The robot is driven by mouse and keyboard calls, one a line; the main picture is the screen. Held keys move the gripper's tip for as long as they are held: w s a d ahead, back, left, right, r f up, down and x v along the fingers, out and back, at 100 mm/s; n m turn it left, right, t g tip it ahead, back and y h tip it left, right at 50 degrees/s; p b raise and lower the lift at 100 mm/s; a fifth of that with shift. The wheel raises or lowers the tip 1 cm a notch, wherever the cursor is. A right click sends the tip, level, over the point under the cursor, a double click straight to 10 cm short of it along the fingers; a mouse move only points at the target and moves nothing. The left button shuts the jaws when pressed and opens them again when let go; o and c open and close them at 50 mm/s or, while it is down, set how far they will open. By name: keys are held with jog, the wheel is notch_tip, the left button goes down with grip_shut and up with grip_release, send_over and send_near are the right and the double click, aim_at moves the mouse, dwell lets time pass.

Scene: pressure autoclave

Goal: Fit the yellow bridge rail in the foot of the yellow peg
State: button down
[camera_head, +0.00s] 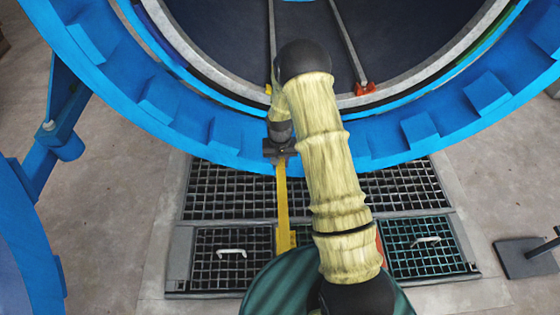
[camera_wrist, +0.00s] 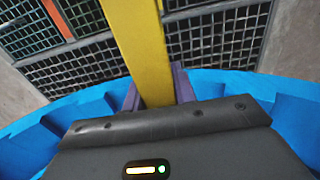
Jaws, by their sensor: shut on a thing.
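The yellow bridge rail (camera_head: 282,205) is a long flat bar. It runs from my gripper (camera_head: 281,150) down the picture, over the floor grating, to a wider lower end. In the wrist view the rail (camera_wrist: 140,45) passes between the two purple fingers of my gripper (camera_wrist: 157,92), which are shut on it. The yellow peg (camera_head: 268,89) is a small yellow spot at the lower rim of the autoclave mouth, just above my gripper. My arm partly covers it, and its foot cannot be made out. Any gap between rail and peg is hidden.
The blue autoclave ring (camera_head: 225,130) curves around my gripper. A red-orange peg (camera_head: 365,88) sits at the rim to the right. Another orange-red bar (camera_wrist: 57,18) lies over the grating. A blue door (camera_head: 25,235) stands at the left, a dark stand (camera_head: 525,257) at the right.

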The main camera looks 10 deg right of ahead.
jog(key=shift+r, duration=0.1)
jog(key=shift+f+b, duration=1.25)
jog(key=shift+f, duration=1.55)
jog(key=shift+p, duration=0.75)
dwell(0.5)
jog(key=shift+s+f+b, duration=0.1)
jog(key=shift+f+b, duration=0.55)
jog(key=shift+f, duration=0.6)
dwell(1.1)
jog(key=shift+r, duration=0.1)
jog(key=shift+r+p, duration=1.1)
jog(key=shift+r, duration=0.25)
jog(key=shift+f, duration=0.1)
